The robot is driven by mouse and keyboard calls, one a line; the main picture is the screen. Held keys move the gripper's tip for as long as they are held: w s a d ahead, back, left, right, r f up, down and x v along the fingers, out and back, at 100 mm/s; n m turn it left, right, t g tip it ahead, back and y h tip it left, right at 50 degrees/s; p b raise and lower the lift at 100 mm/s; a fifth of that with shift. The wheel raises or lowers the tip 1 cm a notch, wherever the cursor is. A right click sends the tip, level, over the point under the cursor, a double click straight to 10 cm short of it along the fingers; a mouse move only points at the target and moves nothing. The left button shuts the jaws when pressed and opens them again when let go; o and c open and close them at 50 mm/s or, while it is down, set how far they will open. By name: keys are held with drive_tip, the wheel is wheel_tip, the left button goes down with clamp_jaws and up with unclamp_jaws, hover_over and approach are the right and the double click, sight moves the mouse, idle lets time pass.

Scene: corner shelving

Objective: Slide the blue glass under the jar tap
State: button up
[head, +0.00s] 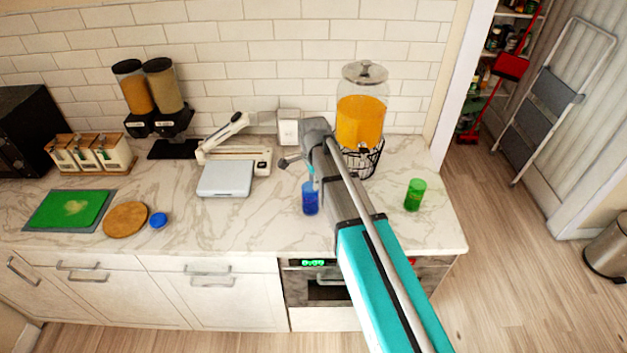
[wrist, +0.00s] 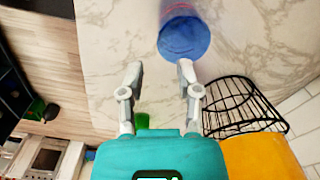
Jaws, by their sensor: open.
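The blue glass (head: 310,199) stands upright on the marble counter, just left of my arm in the head view. In the wrist view the blue glass (wrist: 183,37) is beyond my fingertips, nearer the right finger. My gripper (wrist: 160,72) is open, with nothing between its fingertips. The drink jar (head: 361,120), glass with orange liquid, stands in a black wire stand (head: 370,161) behind my arm. The jar (wrist: 262,158) and stand (wrist: 240,105) are at lower right in the wrist view. I cannot clearly make out the tap; my arm covers part of that area.
A green glass (head: 414,195) stands right of my arm; part of it (wrist: 142,121) shows between my fingers. A silver scale (head: 225,179), blue lid (head: 158,220) and round wooden board (head: 126,219) lie left. The counter's front right is mostly clear.

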drive_tip(key=b, duration=0.8)
hover_over(314, 213)
drive_tip(key=shift+a+f, duration=0.1)
drive_tip(key=shift+f, duration=4.25)
clamp_jaws()
